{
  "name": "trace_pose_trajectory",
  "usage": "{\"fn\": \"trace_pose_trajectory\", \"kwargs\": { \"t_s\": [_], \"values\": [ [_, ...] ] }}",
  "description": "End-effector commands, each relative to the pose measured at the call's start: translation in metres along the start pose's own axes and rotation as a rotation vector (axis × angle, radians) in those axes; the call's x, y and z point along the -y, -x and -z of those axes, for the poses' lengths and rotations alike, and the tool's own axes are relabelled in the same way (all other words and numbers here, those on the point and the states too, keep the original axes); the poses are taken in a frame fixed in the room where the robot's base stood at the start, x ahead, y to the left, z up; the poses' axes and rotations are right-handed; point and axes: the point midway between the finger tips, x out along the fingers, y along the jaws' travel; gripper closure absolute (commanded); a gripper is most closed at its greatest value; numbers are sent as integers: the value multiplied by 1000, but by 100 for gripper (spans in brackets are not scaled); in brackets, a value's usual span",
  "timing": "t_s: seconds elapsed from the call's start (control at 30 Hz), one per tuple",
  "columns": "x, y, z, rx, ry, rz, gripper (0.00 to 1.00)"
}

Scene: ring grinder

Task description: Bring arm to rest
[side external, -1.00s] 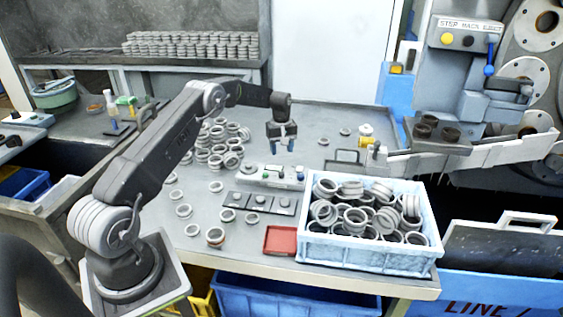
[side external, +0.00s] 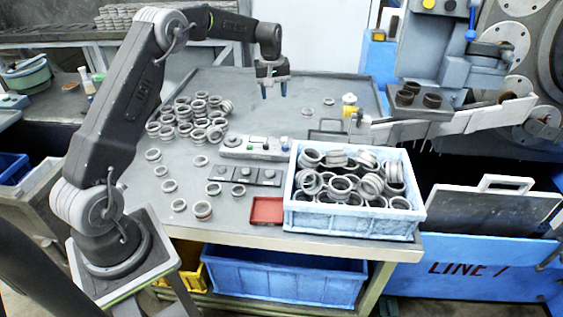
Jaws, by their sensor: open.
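My gripper (side external: 273,91) hangs from the end of my arm above the far part of the grey table (side external: 335,92). Its two blue-tipped fingers point down and are apart, with nothing between them. It is to the right of a heap of metal rings (side external: 195,115) and beyond the grey control strip (side external: 255,147) with its buttons.
A light-blue crate (side external: 350,219) full of rings stands at the table's front right, beside a red tray (side external: 267,210). Loose rings (side external: 202,209) lie at the front left. The grinder (side external: 455,60) and its chute (side external: 450,122) stand at the right. The table around the gripper is mostly clear.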

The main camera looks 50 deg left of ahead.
Motion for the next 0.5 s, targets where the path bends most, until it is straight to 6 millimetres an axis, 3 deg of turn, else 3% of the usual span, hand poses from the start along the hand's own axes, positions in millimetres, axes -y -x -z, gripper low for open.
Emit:
{"fn": "trace_pose_trajectory", "kwargs": {
  "t_s": [0.03, 0.2, 0.4, 0.5],
  "values": [
    [-5, 27, -19, -19, -54, -16, 49],
    [-5, 92, -82, -73, -228, -58, 49],
    [15, 148, -164, -139, -433, -108, 49],
    [33, 166, -205, -172, -534, -132, 49]
  ]
}}
